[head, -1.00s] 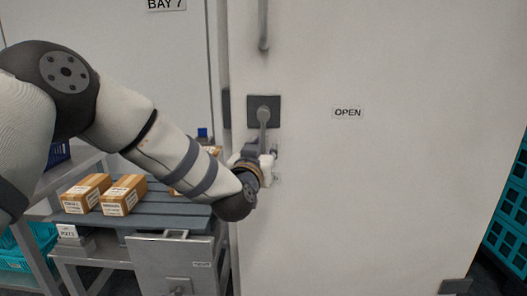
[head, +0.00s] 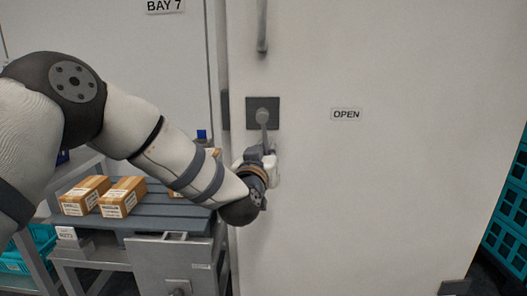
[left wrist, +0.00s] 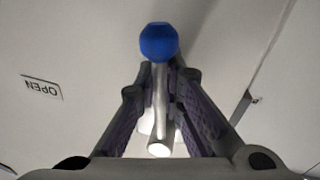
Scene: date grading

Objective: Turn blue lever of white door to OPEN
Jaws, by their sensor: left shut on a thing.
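The white door (head: 400,200) fills the right of the head view. Its lever is a grey bar (head: 263,122) on a dark square plate (head: 251,103), hanging down and leaning slightly right. The OPEN label (head: 345,114) is on the door to the right of the plate; it shows upside down in the left wrist view (left wrist: 42,87). My left gripper (head: 267,157) is shut on the lever's lower part. In the left wrist view, the lever's blue end (left wrist: 158,42) sticks out past the fingers (left wrist: 161,95). The gripper hides that end in the head view. My right gripper is not in view.
Left of the door, a grey slatted stand (head: 150,214) carries cardboard boxes (head: 122,197). A BAY 7 sign (head: 165,6) is above. A vertical door handle (head: 262,28) is above the lever. Teal crates (head: 512,205) stand at the far right. The door face right of the lever is clear.

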